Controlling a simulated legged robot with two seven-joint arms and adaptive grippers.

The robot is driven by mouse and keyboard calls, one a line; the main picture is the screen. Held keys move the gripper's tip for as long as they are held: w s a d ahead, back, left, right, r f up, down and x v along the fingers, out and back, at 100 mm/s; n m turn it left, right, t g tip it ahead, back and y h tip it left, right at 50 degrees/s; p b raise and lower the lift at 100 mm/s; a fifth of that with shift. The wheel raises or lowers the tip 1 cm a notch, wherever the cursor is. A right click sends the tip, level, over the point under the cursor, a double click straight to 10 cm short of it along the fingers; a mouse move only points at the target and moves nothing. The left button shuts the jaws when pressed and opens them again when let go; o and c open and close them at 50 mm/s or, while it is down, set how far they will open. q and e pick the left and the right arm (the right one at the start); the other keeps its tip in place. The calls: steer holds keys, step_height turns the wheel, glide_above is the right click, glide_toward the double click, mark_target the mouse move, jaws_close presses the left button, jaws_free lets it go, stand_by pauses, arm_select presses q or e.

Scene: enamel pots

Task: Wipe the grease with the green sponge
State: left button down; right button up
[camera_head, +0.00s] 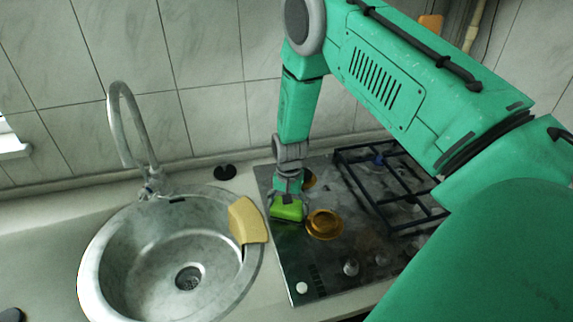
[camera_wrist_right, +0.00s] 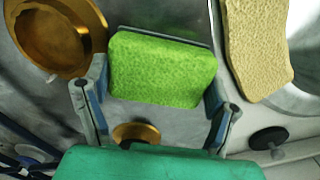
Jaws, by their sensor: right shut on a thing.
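The green sponge (camera_head: 287,209) is at the left part of the metal stove top (camera_head: 300,270), near its left edge. My right gripper (camera_head: 287,198) is shut on it from above. In the right wrist view the sponge (camera_wrist_right: 162,70) sits between the two fingers of my right gripper (camera_wrist_right: 157,92), low over or on the metal; I cannot tell if it touches. Dark smudges show on the stove top, but I cannot tell which is the grease. My left gripper is not in view.
A brass burner (camera_head: 324,224) is just right of the sponge. A black grate (camera_head: 385,190) covers the stove's right part. A yellow sponge (camera_head: 247,221) rests on the rim of the round sink (camera_head: 100,285). A black plug (camera_head: 225,172) lies behind it.

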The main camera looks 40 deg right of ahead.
mark_target(292, 214)
steer(key=shift+s+a+f+p, duration=0.1)
steer(key=shift+s+a+p, duration=0.25)
steer(key=shift+s, duration=0.4)
steer(key=shift+s+a+f+p, duration=0.15)
steer(key=shift+s+a, duration=0.3)
steer(key=shift+s, duration=0.3)
steer(key=shift+w+d+r+b, duration=0.1)
steer(key=shift+w+d+b, duration=0.2)
steer(key=shift+w, duration=0.3)
steer(key=shift+w+d+r+b, duration=0.1)
steer(key=shift+w+d+b, duration=0.2)
steer(key=shift+w, duration=0.25)
steer(key=shift+w+d, duration=0.35)
steer(key=shift+w, duration=0.3)
steer(key=shift+w+d+f+b, duration=0.1)
steer(key=shift+w+d+b, duration=0.55)
steer(key=shift+w, duration=0.2)
steer(key=shift+w+d+b, duration=0.25)
steer(key=shift+w+b, duration=0.4)
steer(key=shift+w, duration=0.3)
steer(key=shift+w+d+b, duration=0.4)
steer(key=shift+w, duration=0.2)
steer(key=shift+w+d+b, duration=0.4)
steer(key=shift+w, duration=0.2)
steer(key=shift+w+d+b, duration=0.35)
steer(key=shift+w+b, duration=0.3)
steer(key=shift+w+d+b, duration=0.3)
steer(key=shift+w+b, duration=0.25)
steer(key=shift+b, duration=0.05)
steer(key=shift+w, duration=0.25)
